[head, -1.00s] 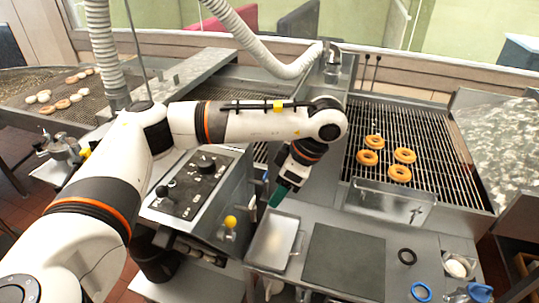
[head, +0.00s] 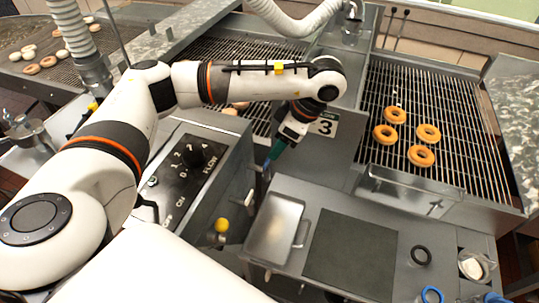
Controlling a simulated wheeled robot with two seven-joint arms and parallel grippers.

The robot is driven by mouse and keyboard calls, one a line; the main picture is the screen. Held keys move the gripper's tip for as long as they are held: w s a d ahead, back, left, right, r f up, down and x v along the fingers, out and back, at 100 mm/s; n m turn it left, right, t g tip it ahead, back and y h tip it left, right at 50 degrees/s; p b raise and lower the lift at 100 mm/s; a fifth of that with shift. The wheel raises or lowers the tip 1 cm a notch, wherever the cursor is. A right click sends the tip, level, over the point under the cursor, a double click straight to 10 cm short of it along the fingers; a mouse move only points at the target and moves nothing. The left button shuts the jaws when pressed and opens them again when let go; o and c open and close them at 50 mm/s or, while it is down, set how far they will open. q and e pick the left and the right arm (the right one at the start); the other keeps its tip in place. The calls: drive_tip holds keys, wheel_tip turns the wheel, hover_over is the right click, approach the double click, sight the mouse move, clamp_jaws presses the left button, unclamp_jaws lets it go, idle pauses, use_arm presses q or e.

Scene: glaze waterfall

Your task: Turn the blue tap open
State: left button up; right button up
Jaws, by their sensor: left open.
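My left gripper (head: 270,163), with teal fingertips, points down beside the right side of the control box, above the gap between that box and the worktop. It is open; nothing shows between its fingers. I cannot make out a blue tap clearly; if it is near the fingertips, the gripper and the box edge hide it. A tap with a yellow knob (head: 222,225) sticks out low on the front of the control box (head: 185,170). My right gripper is not in view.
A metal tray (head: 274,228) and a dark mat (head: 352,250) lie on the worktop. Several doughnuts sit on the wire rack (head: 455,165) at right. A black ring (head: 421,255), a blue ring (head: 432,295) and a small bowl (head: 476,266) are at lower right.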

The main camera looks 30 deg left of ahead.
sight(267, 160)
use_arm(q)
drive_tip(key=x, duration=0.6)
drive_tip(key=shift+w+a+f, duration=0.1)
drive_tip(key=shift+w+a, duration=0.05)
drive_tip(key=shift+w, duration=0.15)
drive_tip(key=shift+s+a+f, duration=0.1)
drive_tip(key=shift+f, duration=0.2)
drive_tip(key=shift+s+a+f, duration=0.1)
drive_tip(key=shift+a+f, duration=0.05)
drive_tip(key=shift+f, duration=0.25)
drive_tip(key=c, duration=0.8)
drive_tip(key=shift+c, duration=0.7)
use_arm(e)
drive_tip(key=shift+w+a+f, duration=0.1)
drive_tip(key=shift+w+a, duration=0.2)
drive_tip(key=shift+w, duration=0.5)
